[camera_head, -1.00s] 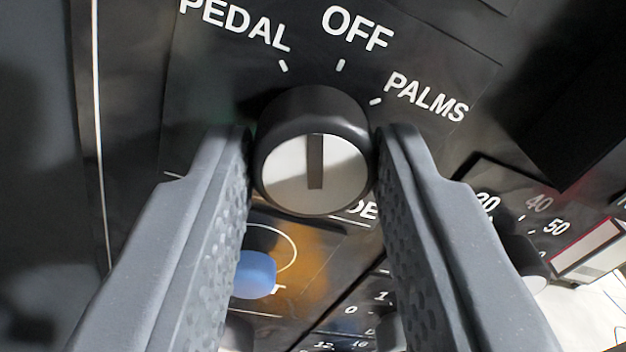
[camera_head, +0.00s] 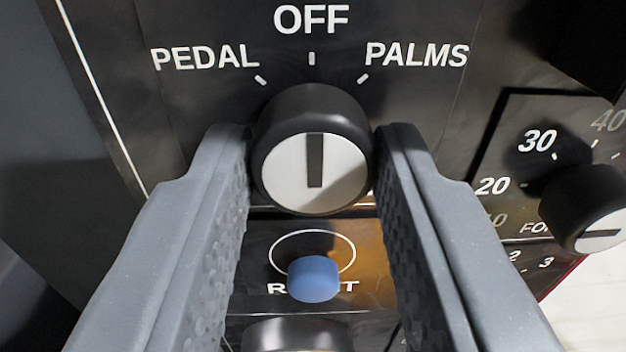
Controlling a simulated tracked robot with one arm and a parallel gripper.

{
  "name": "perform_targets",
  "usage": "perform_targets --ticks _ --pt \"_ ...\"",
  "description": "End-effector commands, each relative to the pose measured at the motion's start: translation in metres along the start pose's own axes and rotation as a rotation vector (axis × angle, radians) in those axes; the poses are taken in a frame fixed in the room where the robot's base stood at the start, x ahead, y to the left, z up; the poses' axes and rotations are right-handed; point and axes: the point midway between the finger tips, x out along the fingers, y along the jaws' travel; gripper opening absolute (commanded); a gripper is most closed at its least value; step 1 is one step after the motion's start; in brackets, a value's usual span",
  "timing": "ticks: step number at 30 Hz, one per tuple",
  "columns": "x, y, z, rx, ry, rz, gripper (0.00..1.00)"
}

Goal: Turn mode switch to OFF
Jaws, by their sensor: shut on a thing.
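The mode switch (camera_head: 312,110) is a round black knob with a white face and a dark pointer line. It sits below the printed labels PEDAL, OFF and PALMS. The pointer line stands upright in the picture and lines up with the OFF mark (camera_head: 312,58). My gripper (camera_head: 314,145) is shut on the knob, one grey finger on its left side and one on its right. The fingers hide parts of the panel beside and below the knob.
A blue button (camera_head: 313,279) sits below the knob between my fingers, partly covering its RESET label. Another black knob (camera_head: 580,205) with a numbered scale is at the right. A metallic round part (camera_head: 297,336) shows at the bottom edge.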

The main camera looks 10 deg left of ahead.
Motion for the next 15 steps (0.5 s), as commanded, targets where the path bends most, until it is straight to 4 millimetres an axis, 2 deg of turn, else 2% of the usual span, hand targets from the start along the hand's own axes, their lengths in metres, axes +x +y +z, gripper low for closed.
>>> perform_targets --ticks 5,6,8,15 --pt "0.0003 -0.0012 0.0046 0.001 -0.01 -0.003 0.07" --pt "0.0003 -0.0012 0.0045 0.001 -0.009 -0.003 0.39" --pt "0.0003 -0.001 0.004 0.0 -0.008 -0.003 0.52" --pt "0.0001 -0.0006 0.0019 -0.001 -0.004 -0.001 0.52"
